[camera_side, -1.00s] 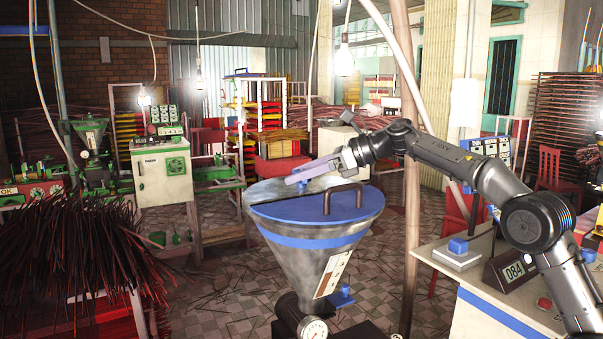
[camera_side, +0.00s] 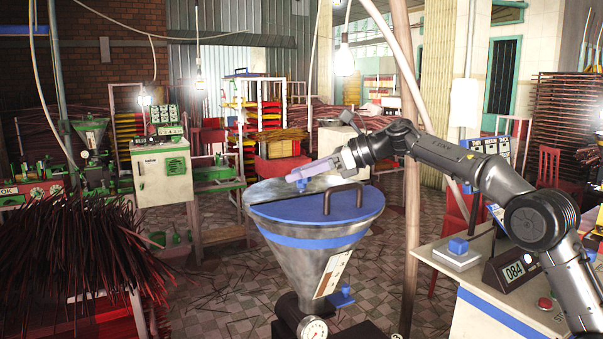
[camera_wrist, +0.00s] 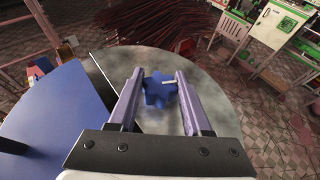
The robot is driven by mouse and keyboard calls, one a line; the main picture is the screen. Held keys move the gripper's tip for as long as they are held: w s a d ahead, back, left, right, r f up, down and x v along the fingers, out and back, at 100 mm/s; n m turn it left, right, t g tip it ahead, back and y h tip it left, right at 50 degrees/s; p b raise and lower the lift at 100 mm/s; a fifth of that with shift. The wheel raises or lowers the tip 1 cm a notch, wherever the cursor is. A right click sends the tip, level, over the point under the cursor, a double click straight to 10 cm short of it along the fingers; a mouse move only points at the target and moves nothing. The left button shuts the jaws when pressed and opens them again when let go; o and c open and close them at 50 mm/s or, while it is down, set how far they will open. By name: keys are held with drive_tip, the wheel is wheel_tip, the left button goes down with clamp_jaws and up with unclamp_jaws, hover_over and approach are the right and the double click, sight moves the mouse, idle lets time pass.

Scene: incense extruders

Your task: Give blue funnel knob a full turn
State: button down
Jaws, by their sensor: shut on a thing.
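The blue funnel knob (camera_wrist: 159,90) is a small lobed knob with a pale mark on one lobe. My gripper (camera_wrist: 161,75) is closed around it, with one finger on each side. In the side view the lilac fingers of my gripper (camera_side: 297,174) reach left over the funnel top, and part of the knob (camera_side: 302,185) shows below the fingertips. The metal funnel (camera_side: 318,265) has a blue band and a blue lid part (camera_side: 300,210) with a dark bent handle. In the wrist view the knob is over the grey part of the top.
A pressure gauge (camera_side: 313,329) sits below the funnel. A white table (camera_side: 475,285) with a blue button box (camera_side: 457,247) and a display stands at the right. Bundles of dark red sticks (camera_side: 75,240) are at the left. The space above the funnel is open.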

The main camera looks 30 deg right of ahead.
drive_tip(key=shift+a, duration=0.1)
drive_tip(key=m+t+h, duration=0.2)
drive_tip(key=shift+s+m, duration=0.1)
drive_tip(key=shift+m, duration=0.3)
drive_tip(key=shift+m+t+h, duration=0.9)
drive_tip(key=shift+m+h, duration=0.4)
drive_tip(key=shift+h, duration=0.2)
drive_tip(key=shift+r+m+h, duration=0.1)
drive_tip(key=shift+m+h, duration=0.2)
drive_tip(key=shift+h, duration=0.1)
drive_tip(key=shift+c, duration=1.7)
unclamp_jaws()
drive_tip(key=v, duration=1.3)
drive_tip(key=shift+s, duration=0.3)
